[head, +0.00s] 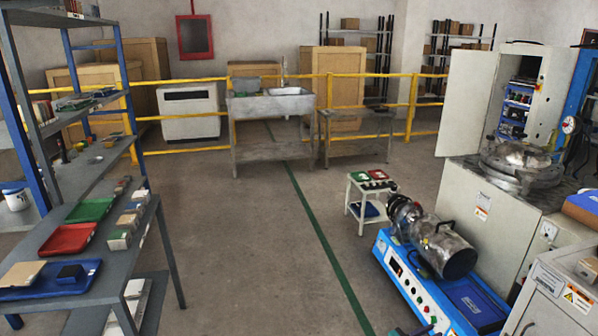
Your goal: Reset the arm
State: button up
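The task names no other object.
A shelf unit with trays, including a red tray (68,239), stands at left. A blue machine (430,285) and a grey cabinet (562,290) stand at right. A small white table (368,185), a sink bench (270,104) and a yellow railing (350,78) stand farther back. The middle floor (240,240) is clear.

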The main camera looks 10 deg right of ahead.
jog(key=w+a+r+n+t+y+p, duration=0.1)
jog(key=w+a+n+t+y+p, duration=0.3)
jog(key=a, duration=0.7)
jog(key=w+a+r+n+t+y+p, duration=0.2)
jog(key=w+a+n+t+y, duration=0.25)
jog(key=w+a, duration=0.4)
jog(key=s+a+f+n+g+y+p, duration=0.1)
jog(key=s+a+f+n+y, duration=0.15)
jog(key=a, duration=0.45)
jog(key=s+a+f+n+y+p, duration=0.1)
jog(key=a+y, duration=0.2)
jog(key=a, duration=0.4)
jog(key=s+a+f+n+g+y+p, duration=0.1)
jog(key=a+n+y, duration=0.1)
jog(key=a, duration=0.5)
jog(key=s+a+f+n+g+y+p, duration=0.1)
jog(key=s+a+f+g+y, duration=0.2)
jog(key=s, duration=0.5)
jog(key=s+a+f+n+g+p, duration=0.1)
jog(key=s+a+f+n+g, duration=0.1)
jog(key=s+a+g, duration=0.35)
jog(key=s+d+r+m+g+h, duration=0.1)
jog(key=s+d+r+g, duration=0.2)
jog(key=s, duration=2)
jog(key=g, duration=0.3)
jog(key=shift+r+m+g, duration=0.2)
jog(key=shift+m+g, duration=0.1)
jog(key=shift+g, duration=0.1)
